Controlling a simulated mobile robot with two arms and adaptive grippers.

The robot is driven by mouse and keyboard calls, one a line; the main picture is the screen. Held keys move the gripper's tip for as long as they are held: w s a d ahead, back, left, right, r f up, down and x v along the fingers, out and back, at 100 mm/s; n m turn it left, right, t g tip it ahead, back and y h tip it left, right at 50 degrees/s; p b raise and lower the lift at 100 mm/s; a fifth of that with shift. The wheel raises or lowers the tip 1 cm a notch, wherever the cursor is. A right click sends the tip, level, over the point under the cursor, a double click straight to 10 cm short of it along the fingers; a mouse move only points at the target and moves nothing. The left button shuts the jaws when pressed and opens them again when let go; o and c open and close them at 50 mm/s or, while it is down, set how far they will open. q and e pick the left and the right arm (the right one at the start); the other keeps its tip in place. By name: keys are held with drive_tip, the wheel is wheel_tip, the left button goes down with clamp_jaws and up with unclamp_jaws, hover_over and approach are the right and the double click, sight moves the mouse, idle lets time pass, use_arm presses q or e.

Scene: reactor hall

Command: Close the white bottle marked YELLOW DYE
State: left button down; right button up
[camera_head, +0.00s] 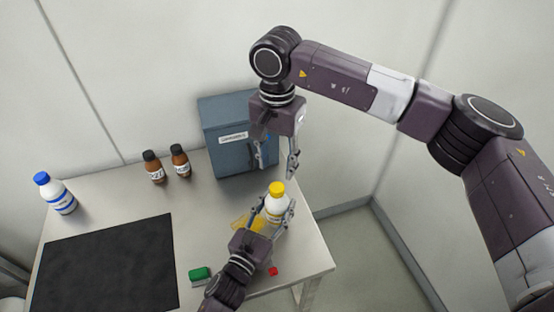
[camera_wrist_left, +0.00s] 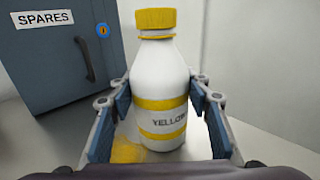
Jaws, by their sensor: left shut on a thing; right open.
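The white bottle (camera_head: 278,207) stands upright near the table's right edge. In the left wrist view the bottle (camera_wrist_left: 160,85) has yellow bands and a label reading YELLOW, the rest not legible. A yellow cap (camera_head: 277,188) sits on its neck, also in the left wrist view (camera_wrist_left: 156,20); I cannot tell whether it is tight. My left gripper (camera_head: 268,213) is shut on the bottle's body, with a finger on each side. My right gripper (camera_head: 277,165) is open and empty, pointing down just above the cap, apart from it.
A blue-grey cabinet (camera_head: 226,150) marked SPARES stands behind the bottle. A yellow patch (camera_head: 240,222) lies beside it on the table. Two brown bottles (camera_head: 154,167), a blue-capped bottle (camera_head: 61,197), a black mat (camera_head: 110,265), a green-and-white block (camera_head: 200,274) and a red piece (camera_head: 273,271) are around.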

sight(277, 187)
drive_tip(key=n, duration=0.5)
drive_tip(key=shift+r, duration=0.15)
drive_tip(key=n, duration=0.4)
drive_tip(key=shift+r, duration=0.1)
drive_tip(key=shift+f, duration=4)
